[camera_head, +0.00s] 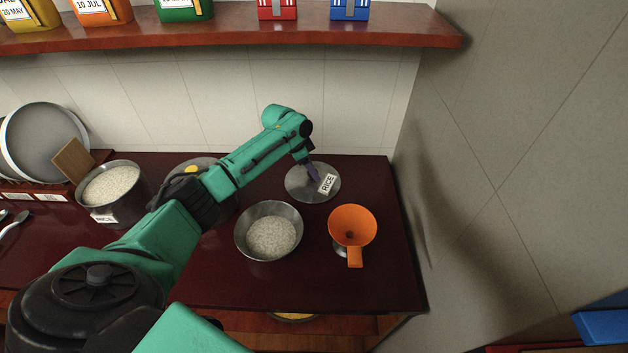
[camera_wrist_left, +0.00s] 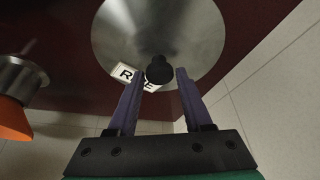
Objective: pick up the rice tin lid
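The rice tin lid (camera_head: 298,187) is a round metal disc lying on the dark red counter near the back wall, with a white RICE label. In the left wrist view the lid (camera_wrist_left: 195,35) shows a dark round knob (camera_wrist_left: 158,70) at its middle. My left gripper (camera_head: 313,175) is over the lid. Its two purple fingers are apart, with the knob in view between their tips; contact cannot be told. The rice tin (camera_head: 108,190), open and full of rice, stands at the left of the counter. My right gripper is not in view.
A metal bowl of rice (camera_head: 270,238) and an orange funnel (camera_head: 352,225) on a metal container stand in front of the lid. Plates (camera_head: 45,140) stand in a rack at far left. A wooden shelf (camera_head: 230,30) overhangs the counter; a wall closes the right side.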

